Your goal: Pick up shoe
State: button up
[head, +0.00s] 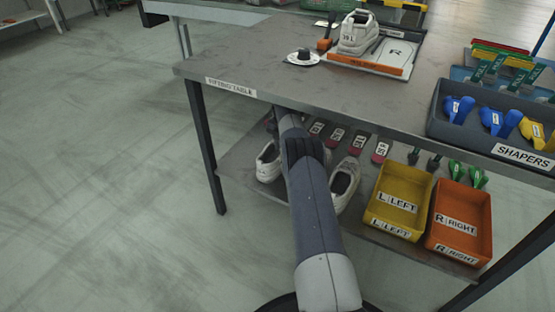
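Two white shoes are on the lower shelf under the fitting table. The left shoe (267,164) is just left of my arm, and the right shoe (346,182) is just right of it, partly covered by it. My arm reaches forward between them, under the table's front edge. My gripper (280,119) is at the far end of the arm, small, dark and partly hidden by the arm and the tabletop. Whether its fingers are open or hold anything cannot be seen.
The tabletop (270,70) overhangs the shelf. A yellow LEFT bin (400,188) and an orange RIGHT bin (460,212) stand right of the shoes. Red tagged pieces (337,136) lie behind. A white shoe-like item (358,32) and a SHAPERS tray (478,133) are on top. Left floor is clear.

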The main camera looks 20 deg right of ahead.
notch_tip(320, 180, down, 5)
jog(key=shift+s+r+b, duration=0.15)
jog(key=shift+r+b, duration=0.05)
jog(key=shift+b, duration=0.95)
jog(key=shift+r, duration=0.1)
jog(key=shift+c, duration=0.2)
grip_shut()
